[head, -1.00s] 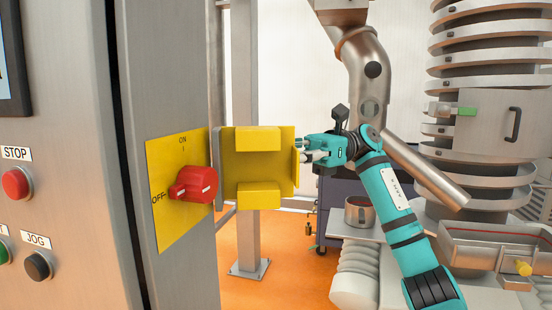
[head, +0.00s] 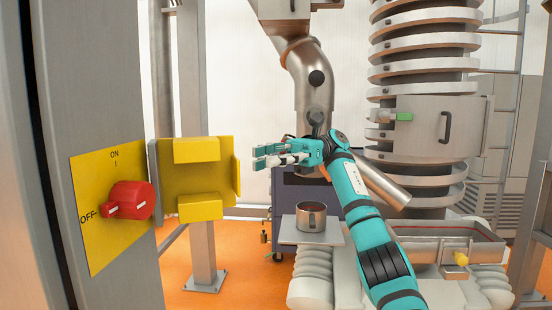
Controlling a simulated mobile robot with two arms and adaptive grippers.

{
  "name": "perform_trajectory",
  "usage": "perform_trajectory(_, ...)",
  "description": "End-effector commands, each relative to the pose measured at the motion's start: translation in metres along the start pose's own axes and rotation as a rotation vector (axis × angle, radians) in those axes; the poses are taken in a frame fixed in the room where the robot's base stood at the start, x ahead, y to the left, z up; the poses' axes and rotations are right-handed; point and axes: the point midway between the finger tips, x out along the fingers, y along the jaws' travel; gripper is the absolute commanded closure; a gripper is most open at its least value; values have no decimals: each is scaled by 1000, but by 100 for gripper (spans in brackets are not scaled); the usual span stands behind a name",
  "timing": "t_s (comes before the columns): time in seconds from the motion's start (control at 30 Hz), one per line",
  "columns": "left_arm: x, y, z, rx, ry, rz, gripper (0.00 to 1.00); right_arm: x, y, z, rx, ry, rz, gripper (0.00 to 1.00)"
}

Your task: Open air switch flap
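The yellow air switch flap (head: 222,170) stands swung out from the grey post, to the right of the switch, in the head view. It has two raised yellow blocks and a lip along its right edge. The red rotary switch (head: 130,200) sits uncovered on a yellow plate (head: 88,240) marked ON and OFF, its handle pointing toward OFF. My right gripper (head: 258,157) is just right of the flap's lip, with its fingers spread apart and nothing seen between them. A small gap shows between fingers and flap. My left gripper is out of view.
A steel pipe (head: 312,80) and a ribbed column (head: 425,60) stand behind. A grey upright post (head: 195,90) stands behind the flap. Orange floor shows below.

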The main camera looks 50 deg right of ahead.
Motion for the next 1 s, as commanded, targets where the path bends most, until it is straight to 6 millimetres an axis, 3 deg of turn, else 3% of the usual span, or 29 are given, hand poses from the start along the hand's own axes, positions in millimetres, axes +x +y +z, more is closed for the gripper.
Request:
perform_trajectory(0.3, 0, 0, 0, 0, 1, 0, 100, -18, 1, 0, -1, -1, -5, 79)
perform_trajectory(0.87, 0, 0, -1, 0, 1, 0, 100, -18, 0, 0, 0, -2, -4, 79)
perform_trajectory(1.0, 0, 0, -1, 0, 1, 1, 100, -11, -18, -10, 60, -54, -14, 79)
